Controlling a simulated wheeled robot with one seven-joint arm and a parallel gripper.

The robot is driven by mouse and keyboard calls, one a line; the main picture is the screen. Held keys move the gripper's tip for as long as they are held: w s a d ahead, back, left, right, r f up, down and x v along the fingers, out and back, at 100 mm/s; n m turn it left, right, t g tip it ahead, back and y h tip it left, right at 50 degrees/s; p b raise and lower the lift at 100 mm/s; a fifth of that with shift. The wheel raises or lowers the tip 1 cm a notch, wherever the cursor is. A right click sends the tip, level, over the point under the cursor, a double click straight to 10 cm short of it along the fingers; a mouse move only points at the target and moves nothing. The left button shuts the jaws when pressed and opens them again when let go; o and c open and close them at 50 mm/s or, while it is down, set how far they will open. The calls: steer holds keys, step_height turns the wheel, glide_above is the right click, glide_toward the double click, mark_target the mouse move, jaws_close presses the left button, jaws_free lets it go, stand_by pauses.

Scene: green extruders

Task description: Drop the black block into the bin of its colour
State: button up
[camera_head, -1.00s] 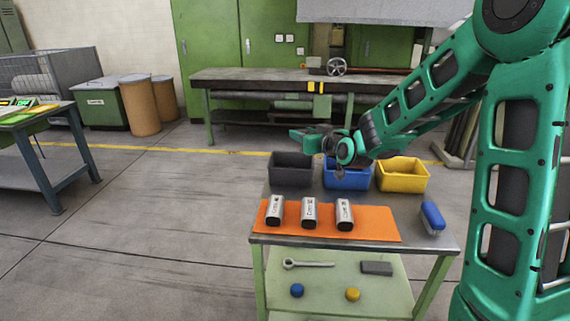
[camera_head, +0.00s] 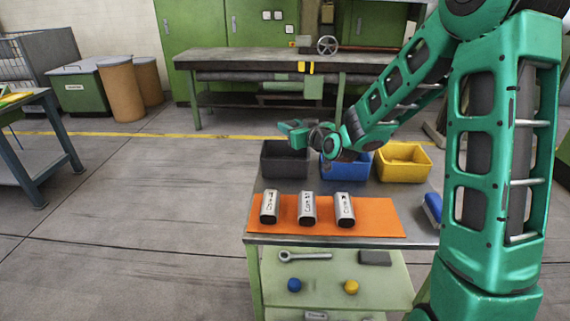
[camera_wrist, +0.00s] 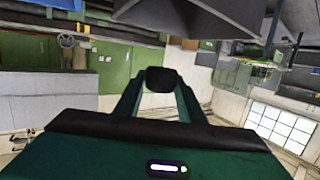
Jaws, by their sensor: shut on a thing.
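In the head view my gripper (camera_head: 290,128) is above the black bin (camera_head: 284,176), near its back edge, with its fingers pointing left. In the wrist view the two green fingers of my gripper (camera_wrist: 160,98) are closed on the small black block (camera_wrist: 162,79). The block is hard to make out in the head view. The blue bin (camera_head: 331,178) and the yellow bin (camera_head: 403,173) stand in a row to the right of the black bin. My wrist partly covers the blue bin.
Several things share the table: an orange mat (camera_head: 378,218) with three silver cylinders (camera_head: 307,207) and a blue brush-like object (camera_head: 432,207). The lower shelf (camera_head: 325,275) holds a wrench, a dark block and two round caps. A workbench (camera_head: 270,60) stands behind.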

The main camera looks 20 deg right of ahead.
steer(key=shift+f, duration=0.5)
steer(key=o, duration=1.1)
steer(key=shift+s, duration=0.15)
steer(key=v, duration=1)
steer(key=shift+s+d, duration=0.1)
steer(key=shift+s, duration=0.15)
